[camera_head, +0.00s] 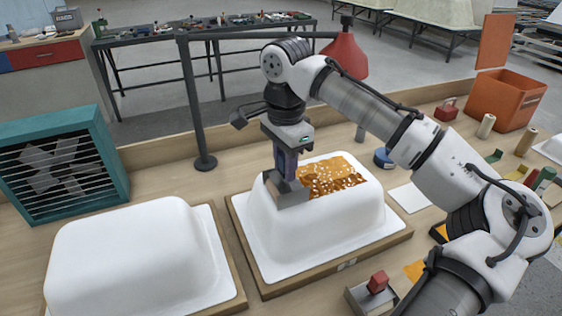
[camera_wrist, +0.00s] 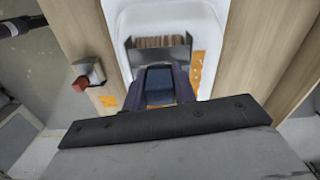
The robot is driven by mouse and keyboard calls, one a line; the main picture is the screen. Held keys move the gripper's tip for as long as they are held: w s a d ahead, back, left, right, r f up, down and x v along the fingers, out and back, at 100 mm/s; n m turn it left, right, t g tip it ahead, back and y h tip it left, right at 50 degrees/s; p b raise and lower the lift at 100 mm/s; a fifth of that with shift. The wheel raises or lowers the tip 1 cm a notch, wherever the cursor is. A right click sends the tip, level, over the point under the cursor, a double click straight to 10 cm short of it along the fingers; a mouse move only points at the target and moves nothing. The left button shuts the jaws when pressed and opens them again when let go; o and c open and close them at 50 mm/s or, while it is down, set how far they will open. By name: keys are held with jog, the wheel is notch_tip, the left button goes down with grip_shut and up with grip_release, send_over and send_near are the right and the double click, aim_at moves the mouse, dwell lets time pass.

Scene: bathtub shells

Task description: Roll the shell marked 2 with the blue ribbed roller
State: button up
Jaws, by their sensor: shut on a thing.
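A white shell (camera_head: 280,243) lies upside down on a wooden board in the middle of the head view; its top also shows in the wrist view (camera_wrist: 117,15). An orange-brown patch with white flecks (camera_head: 335,178) covers much of its top. A small tag (camera_head: 347,264) is on the board's front edge; I cannot read a number. My gripper (camera_head: 287,170) is shut on the dark blue handle (camera_wrist: 160,83) of a grey-framed tool (camera_head: 287,190) at the shell's left top edge. A brown striped part shows inside its frame. I cannot tell whether the tool touches the shell.
A second white shell (camera_head: 125,255) stands to the left, near a teal louvred box (camera_head: 60,165). A dark post (camera_head: 192,100) rises behind. A blue round item (camera_head: 383,158), a white sheet (camera_head: 409,197) and an orange bin (camera_head: 505,98) are to the right. A red block (camera_head: 378,282) sits in front.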

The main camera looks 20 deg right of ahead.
jog(key=shift+w+d+f+p, duration=0.1)
jog(key=shift+d+p, duration=0.9)
jog(key=shift+d, duration=1.4)
jog(key=shift+w+d+p, duration=0.1)
jog(key=shift+d+p, duration=0.85)
jog(key=shift+d, duration=1.45)
jog(key=shift+d+p, duration=1.5)
jog(key=shift+d, duration=1.2)
jog(key=shift+d+p, duration=0.3)
jog(key=shift+d, duration=0.35)
jog(key=shift+w+d+r+p, duration=0.1)
jog(key=shift+d+r+p, duration=0.1)
jog(key=shift+d+p, duration=0.55)
jog(key=shift+d+f+p, duration=0.1)
jog(key=shift+d+p, duration=0.2)
jog(key=shift+d, duration=0.7)
jog(key=shift+p, duration=0.45)
jog(key=shift+a, duration=0.1)
